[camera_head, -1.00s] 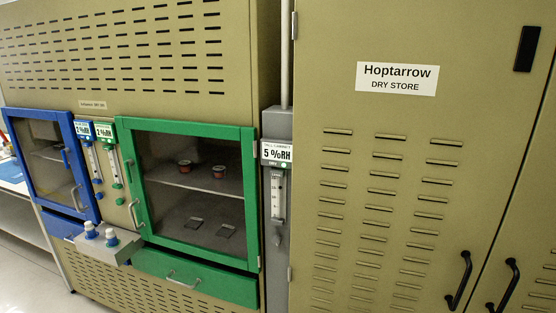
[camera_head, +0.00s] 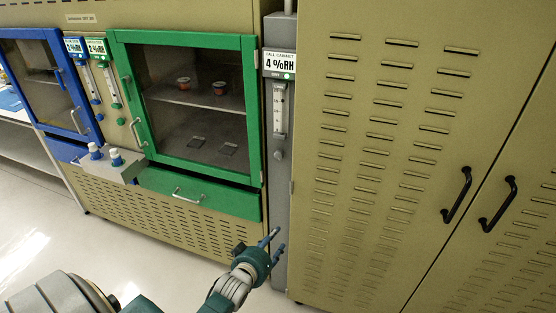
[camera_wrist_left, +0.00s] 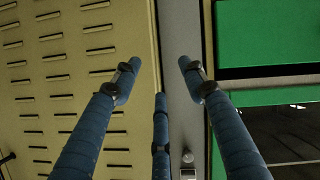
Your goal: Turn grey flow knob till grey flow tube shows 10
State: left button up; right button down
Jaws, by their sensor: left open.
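The grey flow knob (camera_head: 278,155) is a small round knob low on the narrow grey panel (camera_head: 284,200), below the grey flow tube (camera_head: 280,108). The tube is a clear upright scale; its reading is too small to tell. In the left wrist view the knob (camera_wrist_left: 187,157) shows near the bottom edge, beyond the fingers. My left gripper (camera_head: 276,243) is open and empty, in front of the panel's lower part and well below the knob. Its blue fingers (camera_wrist_left: 160,66) are spread in the left wrist view, touching nothing that I can see. My right gripper is not in view.
A sign reading 4 %RH (camera_head: 279,64) is above the tube. The green-framed cabinet (camera_head: 255,120) stands left of the panel. The louvred tan dry store (camera_head: 345,190) with black handles stands right.

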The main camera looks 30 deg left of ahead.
aim_at(278, 157)
pick_arm(q)
jog(key=w+a+r+n+t+y, duration=0.1)
jog(key=w+a+r+n+t, duration=0.15)
jog(key=r, duration=0.85)
jog(key=w+a+r+n+t+y, duration=0.1)
jog(key=w+a+r+t, duration=0.15)
jog(key=r, duration=0.85)
jog(key=shift+g, duration=0.4)
jog(key=x, duration=0.8)
jog(key=shift+w+p, duration=0.2)
jog(key=shift+p, duration=0.15)
jog(key=shift+w+a+f, duration=0.15)
jog(key=shift+w+a, duration=0.05)
jog(key=shift+w, duration=0.35)
jog(key=shift+m, duration=0.25)
grip_shut()
